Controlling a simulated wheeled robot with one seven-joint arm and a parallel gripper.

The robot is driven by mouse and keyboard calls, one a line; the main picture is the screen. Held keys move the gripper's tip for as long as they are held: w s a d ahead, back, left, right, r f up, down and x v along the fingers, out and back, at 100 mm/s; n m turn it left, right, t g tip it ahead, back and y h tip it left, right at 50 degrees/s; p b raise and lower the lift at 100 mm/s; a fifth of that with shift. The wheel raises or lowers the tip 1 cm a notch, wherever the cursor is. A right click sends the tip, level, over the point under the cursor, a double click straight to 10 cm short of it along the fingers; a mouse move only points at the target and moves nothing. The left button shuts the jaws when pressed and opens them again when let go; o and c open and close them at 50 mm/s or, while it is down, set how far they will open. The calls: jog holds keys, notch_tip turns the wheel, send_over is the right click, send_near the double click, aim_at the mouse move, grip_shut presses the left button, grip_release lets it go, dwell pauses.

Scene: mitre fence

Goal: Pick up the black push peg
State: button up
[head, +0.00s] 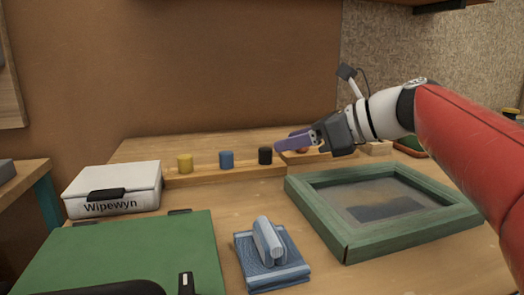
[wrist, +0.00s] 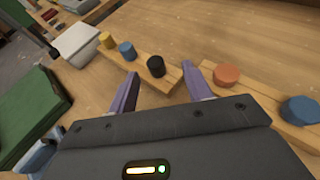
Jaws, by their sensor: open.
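The black push peg (head: 265,155) stands upright on a wooden strip, at the right end of a row with a blue peg (head: 226,159) and a yellow peg (head: 185,163). In the wrist view the black peg (wrist: 156,66) shows ahead of my gripper (wrist: 160,84), between the lines of its two purple fingers. My gripper is open and empty. In the head view my gripper (head: 290,143) is just right of the black peg. I cannot tell whether a finger touches it.
An orange peg (wrist: 227,75) and another blue peg (wrist: 299,110) stand on a second wooden strip to the right.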

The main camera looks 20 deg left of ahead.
aim_at(270, 149)
jog(key=x, duration=0.4)
jog(key=s+x, duration=0.1)
jog(key=x, duration=0.1)
jog(key=shift+w+a+f+b, duration=0.15)
jog(key=shift+a+f+b, duration=0.2)
jog(key=shift+f, duration=0.1)
jog(key=c, duration=1)
jog(key=shift+c, duration=0.2)
jog(key=shift+r, duration=0.1)
